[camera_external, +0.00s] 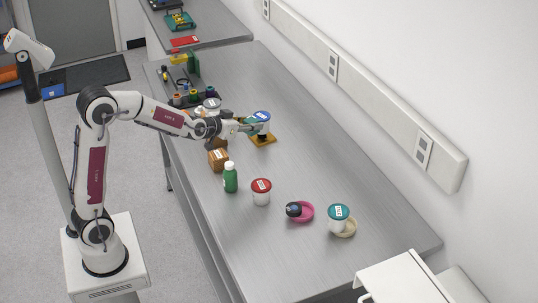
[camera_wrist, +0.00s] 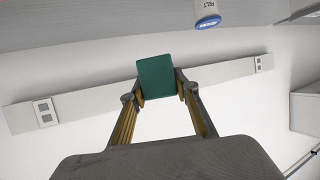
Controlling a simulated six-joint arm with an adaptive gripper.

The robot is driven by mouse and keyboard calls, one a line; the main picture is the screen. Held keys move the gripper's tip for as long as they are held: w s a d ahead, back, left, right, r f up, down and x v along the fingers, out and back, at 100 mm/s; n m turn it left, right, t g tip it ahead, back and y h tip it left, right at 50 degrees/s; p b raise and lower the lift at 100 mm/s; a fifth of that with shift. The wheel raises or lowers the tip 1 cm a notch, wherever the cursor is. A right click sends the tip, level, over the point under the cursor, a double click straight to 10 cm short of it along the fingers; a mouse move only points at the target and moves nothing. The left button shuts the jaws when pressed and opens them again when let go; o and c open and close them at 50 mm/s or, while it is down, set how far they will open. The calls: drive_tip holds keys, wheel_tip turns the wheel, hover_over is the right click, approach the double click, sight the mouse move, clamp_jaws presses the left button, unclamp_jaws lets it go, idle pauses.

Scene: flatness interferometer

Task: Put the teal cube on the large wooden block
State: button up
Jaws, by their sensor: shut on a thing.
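The teal cube (camera_wrist: 156,77) is between the two fingertips of my gripper (camera_wrist: 158,91) in the wrist view, and the fingers are shut on it. In the external view my gripper (camera_external: 254,127) reaches out to the right above the table, in front of a blue-lidded container. The cube is small and partly hidden there. The wooden block (camera_external: 218,160), brown with a pale label, stands on the table below and left of my gripper. A darker brown item just behind it is partly hidden by my arm.
The blue-lidded container (camera_external: 262,117) is close to my gripper, by an orange-brown plate (camera_external: 263,140). A green bottle (camera_external: 230,179), a red-lidded tub (camera_external: 261,191), a pink ring (camera_external: 306,212) and a teal-lidded tub (camera_external: 338,219) stand nearer. The table's right side (camera_external: 330,150) is clear.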

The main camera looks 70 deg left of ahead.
drive_tip(key=s+a+f+n+g+y, duration=0.2)
drive_tip(key=s+a+f+n+y, duration=0.2)
drive_tip(key=s+a, duration=0.6)
drive_tip(key=shift+a+n+g+y, duration=0.3)
drive_tip(key=shift+a+g, duration=0.1)
drive_tip(key=shift+a, duration=0.05)
drive_tip(key=shift+w+f, duration=0.1)
hover_over(218, 154)
drive_tip(key=shift+f, duration=3.15)
drive_tip(key=shift+f, duration=1.85)
drive_tip(key=shift+f, duration=0.15)
drive_tip(key=o, duration=1.3)
